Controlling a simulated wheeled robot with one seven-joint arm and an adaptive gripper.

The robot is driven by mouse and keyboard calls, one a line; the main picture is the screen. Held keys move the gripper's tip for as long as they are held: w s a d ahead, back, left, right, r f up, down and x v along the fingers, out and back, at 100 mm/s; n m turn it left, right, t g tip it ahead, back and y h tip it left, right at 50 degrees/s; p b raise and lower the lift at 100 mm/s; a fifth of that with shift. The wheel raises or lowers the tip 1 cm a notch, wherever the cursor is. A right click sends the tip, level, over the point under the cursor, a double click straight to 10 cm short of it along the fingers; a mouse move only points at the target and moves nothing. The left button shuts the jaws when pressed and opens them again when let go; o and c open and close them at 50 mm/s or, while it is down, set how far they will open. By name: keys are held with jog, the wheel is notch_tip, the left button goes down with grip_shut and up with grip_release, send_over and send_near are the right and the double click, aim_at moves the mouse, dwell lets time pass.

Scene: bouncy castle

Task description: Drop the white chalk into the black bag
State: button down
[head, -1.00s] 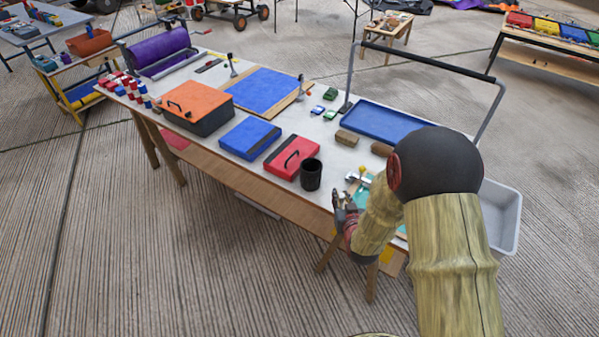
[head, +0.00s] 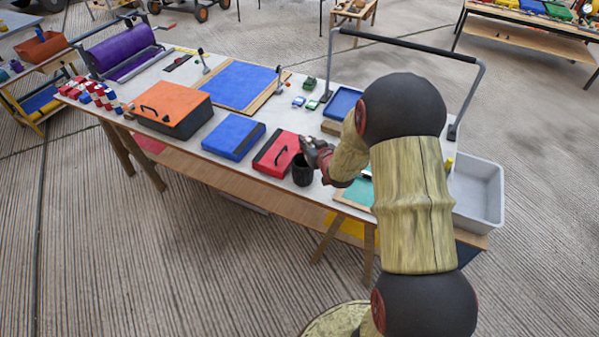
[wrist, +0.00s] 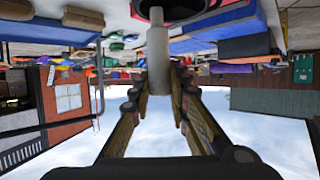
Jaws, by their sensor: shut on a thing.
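The white chalk (wrist: 158,60) is a pale cylinder held between the fingers of my gripper (wrist: 160,85) in the wrist view, sticking out past the fingertips. The black bag (head: 302,174) looks like a small round black container standing at the table's front edge, beside the red case. In the wrist view the bag (wrist: 178,12) shows at the top edge, beyond the chalk's end. In the head view my gripper (head: 316,150) is just above and right of the bag, close to its rim. The chalk cannot be made out there.
The red case (head: 276,152), blue case (head: 234,136) and orange-topped box (head: 172,106) line the table left of the bag. A blue tray (head: 342,103) and metal frame (head: 331,60) stand behind my arm. A grey bin (head: 478,192) is at the right end.

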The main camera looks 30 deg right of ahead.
jog(key=shift+f+b, duration=1.15)
jog(key=shift+f, duration=1.25)
jog(key=c, duration=1.6)
grip_release()
jog(key=v, duration=1.2)
